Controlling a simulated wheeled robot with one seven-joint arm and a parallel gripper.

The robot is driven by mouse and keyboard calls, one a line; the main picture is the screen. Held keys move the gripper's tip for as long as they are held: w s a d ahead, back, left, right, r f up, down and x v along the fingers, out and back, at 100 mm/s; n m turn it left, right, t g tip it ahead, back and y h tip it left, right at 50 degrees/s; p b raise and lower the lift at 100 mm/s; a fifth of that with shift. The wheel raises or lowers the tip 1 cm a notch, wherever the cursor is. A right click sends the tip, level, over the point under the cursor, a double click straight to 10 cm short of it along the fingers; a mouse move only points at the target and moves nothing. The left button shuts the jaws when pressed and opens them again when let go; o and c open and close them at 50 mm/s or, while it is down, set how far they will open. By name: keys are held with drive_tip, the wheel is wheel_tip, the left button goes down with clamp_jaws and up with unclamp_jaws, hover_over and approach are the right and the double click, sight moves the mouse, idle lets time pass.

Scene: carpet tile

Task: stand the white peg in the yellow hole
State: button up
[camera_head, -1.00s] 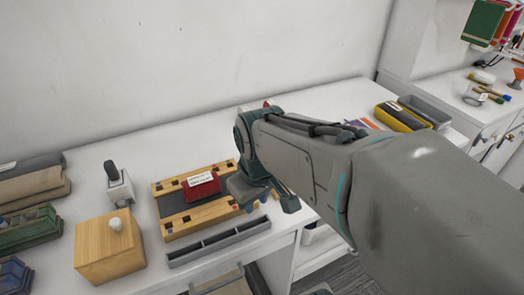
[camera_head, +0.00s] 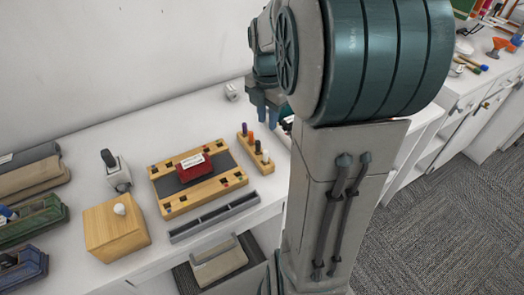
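A white peg (camera_head: 265,156) stands at the near end of a small wooden peg rack (camera_head: 261,165), beside darker pegs and an orange one. To its left lies a wooden board (camera_head: 171,209) with a dark middle strip and dark square holes along its edges. Small colour marks show by some holes, but I cannot tell which hole is the yellow one. My gripper (camera_head: 267,114) points down over the table, behind and above the rack, apart from the pegs. Its blue fingertips are small and partly overlapped by my arm, so its opening is unclear.
A red box (camera_head: 193,167) with a white label lies on the board. A grey slotted tray (camera_head: 214,217) lies in front of it. A wooden block with a white knob (camera_head: 117,227) and a grey holder with a black handle (camera_head: 118,171) stand left. The table behind the board is mostly clear.

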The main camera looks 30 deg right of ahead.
sight(265, 151)
wheel_tip(265, 151, down, 8)
drive_tip(key=shift+f, duration=0.2)
drive_tip(key=shift+a+f+p, duration=0.15)
drive_tip(key=shift+f+p, duration=0.3)
drive_tip(key=shift+f, duration=0.9)
drive_tip(key=shift+a+f+p, duration=0.1)
drive_tip(key=shift+f+p, duration=0.3)
drive_tip(key=shift+f, duration=0.9)
clamp_jaws()
